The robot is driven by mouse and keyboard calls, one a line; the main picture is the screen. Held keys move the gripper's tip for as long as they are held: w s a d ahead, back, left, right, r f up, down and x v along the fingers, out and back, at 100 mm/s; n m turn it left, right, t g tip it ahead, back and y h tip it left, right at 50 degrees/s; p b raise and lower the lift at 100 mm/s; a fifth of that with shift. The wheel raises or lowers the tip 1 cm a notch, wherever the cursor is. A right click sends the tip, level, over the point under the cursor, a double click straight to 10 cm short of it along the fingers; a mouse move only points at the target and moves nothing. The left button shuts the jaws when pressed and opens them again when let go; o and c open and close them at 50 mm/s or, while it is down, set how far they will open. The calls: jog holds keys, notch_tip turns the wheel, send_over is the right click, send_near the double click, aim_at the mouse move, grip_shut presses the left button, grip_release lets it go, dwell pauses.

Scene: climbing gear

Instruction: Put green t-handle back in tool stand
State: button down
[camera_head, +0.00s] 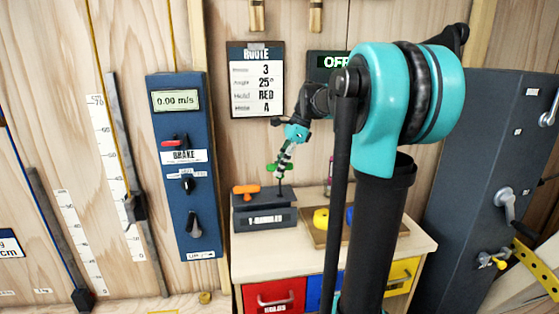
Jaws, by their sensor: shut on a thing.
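My gripper (285,160) is shut on the green T-handle (271,168) and holds it above the right part of the tool stand. An orange T-handle (246,190) stands in the left part of the stand, left of my gripper.
A wooden tray (312,233) with a yellow ring (321,219) and a blue item lies right of the stand. A blue brake panel (184,165) is on the wall at left. My arm hides part of the cabinet top. A dark locker (475,180) stands at right.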

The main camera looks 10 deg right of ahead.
aim_at(280, 185)
jog(key=shift+f, duration=3.4)
jog(key=c, duration=1.3)
grip_release()
